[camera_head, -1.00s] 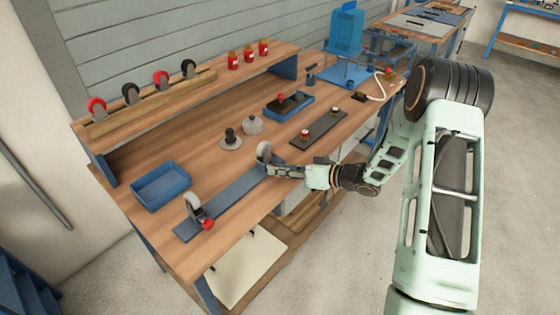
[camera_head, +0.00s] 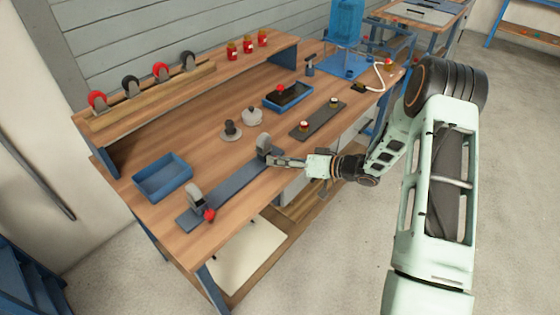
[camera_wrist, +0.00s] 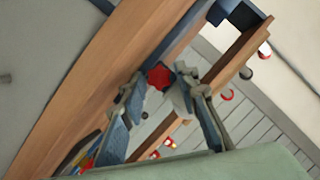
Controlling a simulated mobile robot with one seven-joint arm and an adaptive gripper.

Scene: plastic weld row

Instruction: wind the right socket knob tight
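The blue-grey plate (camera_head: 232,187) lies along the front of the bench, with an upright grey socket at each end. The left socket (camera_head: 195,198) has a red knob (camera_head: 209,214) on its front side. My gripper (camera_head: 274,159) is at the right socket (camera_head: 263,144), reaching in from the right. It hides that socket's knob in the head view. In the wrist view, a red star-shaped knob (camera_wrist: 159,76), apparently the right one, shows between the fingertips of my gripper (camera_wrist: 162,84). The fingers are apart; I cannot tell whether they touch the knob.
A blue bin (camera_head: 162,176) stands behind the left socket. Grey round parts (camera_head: 252,117) stand behind the plate. A dark strip with two knobs (camera_head: 318,121) lies to the right. A raised shelf (camera_head: 215,66) runs along the back.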

